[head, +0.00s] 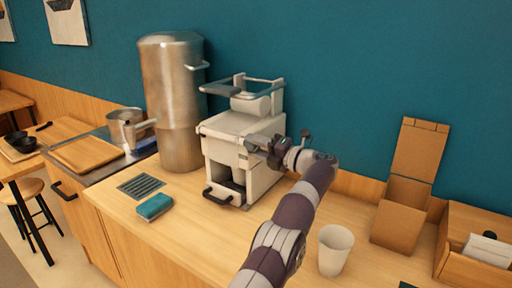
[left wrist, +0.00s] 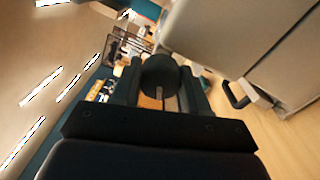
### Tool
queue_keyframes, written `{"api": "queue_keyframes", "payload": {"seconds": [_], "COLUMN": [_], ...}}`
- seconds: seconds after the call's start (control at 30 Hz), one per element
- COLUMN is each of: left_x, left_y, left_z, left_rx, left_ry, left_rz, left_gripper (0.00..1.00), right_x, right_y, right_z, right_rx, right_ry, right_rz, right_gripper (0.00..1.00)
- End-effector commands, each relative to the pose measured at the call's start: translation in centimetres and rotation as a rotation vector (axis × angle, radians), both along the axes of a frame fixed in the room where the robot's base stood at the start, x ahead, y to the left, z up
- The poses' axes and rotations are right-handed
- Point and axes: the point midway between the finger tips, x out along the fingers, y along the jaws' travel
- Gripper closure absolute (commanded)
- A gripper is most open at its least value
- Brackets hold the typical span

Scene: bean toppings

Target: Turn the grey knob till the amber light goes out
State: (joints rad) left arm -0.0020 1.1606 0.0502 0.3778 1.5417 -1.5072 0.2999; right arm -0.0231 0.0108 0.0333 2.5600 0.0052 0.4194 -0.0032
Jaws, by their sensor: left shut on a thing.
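The pale machine (head: 229,150) stands on the counter against the blue wall; its pale side also fills the upper right of the left wrist view (left wrist: 225,35). My left gripper (head: 268,148) reaches in at the machine's upper front right. In the left wrist view its two dark fingers (left wrist: 160,90) are shut on the round knob (left wrist: 160,72), which looks dark grey there and has a paler upright mark. The knob is mostly hidden by the gripper in the head view. I cannot make out an amber light in either view. My right gripper is out of view.
A tall steel urn (head: 175,100) stands close left of the machine. A black-handled drawer (head: 218,198) is low on the machine's front. A teal sponge (head: 155,207) and a drain grate (head: 141,186) lie front left. A white cup (head: 335,250) and cardboard box (head: 405,210) stand right.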

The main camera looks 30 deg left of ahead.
Motion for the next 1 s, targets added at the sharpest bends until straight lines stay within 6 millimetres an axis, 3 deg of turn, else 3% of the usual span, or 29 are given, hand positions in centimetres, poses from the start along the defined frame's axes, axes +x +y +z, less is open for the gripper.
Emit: {"api": "queue_keyframes", "payload": {"seconds": [0.27, 0.3, 0.37, 0.63, 0.73, 1.0], "left_x": [0.0, 0.0, 0.0, 0.0, 0.0, -0.5], "left_y": [0.0, 0.0, 0.0, -0.1, -1.0, -8.1], "left_z": [-0.4, -0.4, -0.4, -0.2, -0.2, -0.4], "left_rx": [-0.003, -0.003, -0.003, -0.001, -0.001, -0.002], "left_ry": [0.007, 0.007, 0.007, 0.004, 0.003, 0.004], "left_rz": [0.002, 0.002, 0.002, 0.001, -0.001, -0.004], "left_gripper": [0.86, 0.46, 0.31, 0.31, 0.31, 0.31], "right_x": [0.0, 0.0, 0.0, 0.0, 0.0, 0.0], "right_y": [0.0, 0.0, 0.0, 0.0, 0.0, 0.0], "right_z": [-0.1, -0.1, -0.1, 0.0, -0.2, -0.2], "right_rx": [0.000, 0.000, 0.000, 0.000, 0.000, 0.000], "right_ry": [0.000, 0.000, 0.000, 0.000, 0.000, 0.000], "right_rz": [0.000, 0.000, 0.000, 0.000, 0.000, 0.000], "right_gripper": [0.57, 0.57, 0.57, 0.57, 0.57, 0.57]}}
